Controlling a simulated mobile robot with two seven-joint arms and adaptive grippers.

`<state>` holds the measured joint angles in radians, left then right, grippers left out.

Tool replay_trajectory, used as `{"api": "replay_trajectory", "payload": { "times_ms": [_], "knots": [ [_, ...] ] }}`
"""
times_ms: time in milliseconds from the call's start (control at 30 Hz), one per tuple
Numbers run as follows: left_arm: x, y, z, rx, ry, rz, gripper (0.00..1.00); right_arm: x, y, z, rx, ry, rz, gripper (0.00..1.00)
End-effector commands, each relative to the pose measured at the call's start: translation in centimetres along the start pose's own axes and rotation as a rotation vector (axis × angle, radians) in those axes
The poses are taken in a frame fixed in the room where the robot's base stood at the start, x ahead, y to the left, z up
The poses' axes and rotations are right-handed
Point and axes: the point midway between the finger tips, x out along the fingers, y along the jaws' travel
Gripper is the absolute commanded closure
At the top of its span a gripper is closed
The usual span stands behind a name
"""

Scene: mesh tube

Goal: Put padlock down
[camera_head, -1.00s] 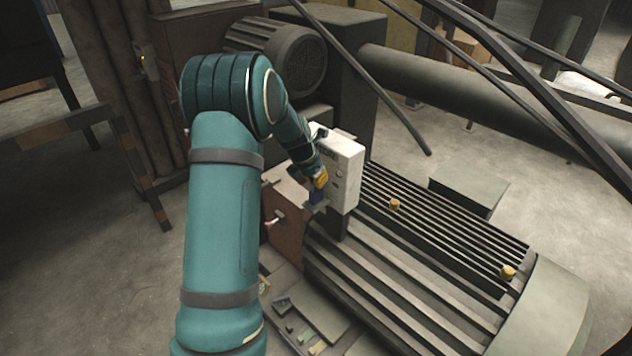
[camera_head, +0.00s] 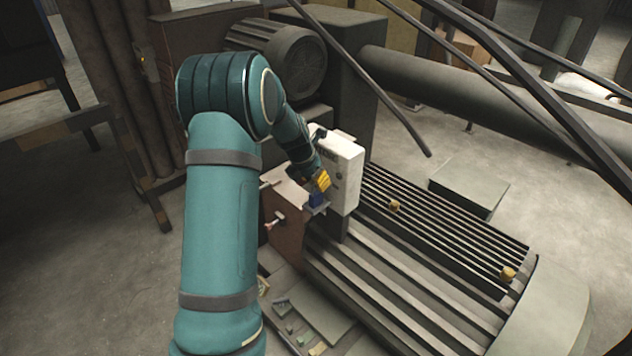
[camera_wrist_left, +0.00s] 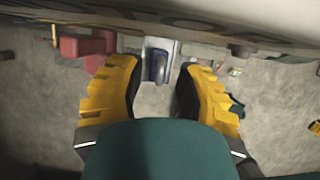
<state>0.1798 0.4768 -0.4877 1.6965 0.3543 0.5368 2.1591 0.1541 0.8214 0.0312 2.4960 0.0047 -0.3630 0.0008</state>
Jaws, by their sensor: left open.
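The padlock (camera_head: 317,199) shows as a small blue body at the edge of the brown box's top, beside the white control box. My left gripper (camera_head: 321,183), with yellow fingers, is just above it, in front of the white box. In the left wrist view, the yellow fingers (camera_wrist_left: 160,88) are spread apart with nothing between their tips. The blue padlock (camera_wrist_left: 157,66) shows beyond the fingertips, against a grey metal piece. Whether it hangs or rests there I cannot tell. My right gripper is not in view.
The white control box (camera_head: 345,175) stands close to the fingers. The brown box (camera_head: 287,235) has a small lever (camera_head: 275,221) on its front. A ribbed machine bed (camera_head: 400,270) extends to the right. Red parts (camera_wrist_left: 85,46) show left of the padlock in the wrist view.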

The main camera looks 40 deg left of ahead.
Motion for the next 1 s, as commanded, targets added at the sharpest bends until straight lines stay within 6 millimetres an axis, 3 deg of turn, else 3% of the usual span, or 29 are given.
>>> {"api": "replay_trajectory", "payload": {
  "times_ms": [300, 500, 833, 1000],
  "knots": [
    [-6.7, -0.1, 0.2, 0.0, -0.004, -0.001, 0.66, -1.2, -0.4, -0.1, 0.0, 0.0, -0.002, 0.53],
    [-9.7, 0.0, 0.1, 0.0, -0.002, 0.0, 0.66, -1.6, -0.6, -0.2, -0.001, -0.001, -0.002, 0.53],
    [-10.9, 0.0, -0.1, -0.001, 0.001, -0.001, 0.66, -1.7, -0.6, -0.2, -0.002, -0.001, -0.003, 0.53],
    [-8.9, -1.4, -0.3, 0.11, 0.018, -0.008, 0.66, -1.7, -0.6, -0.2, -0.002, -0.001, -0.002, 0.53]
  ]
}}
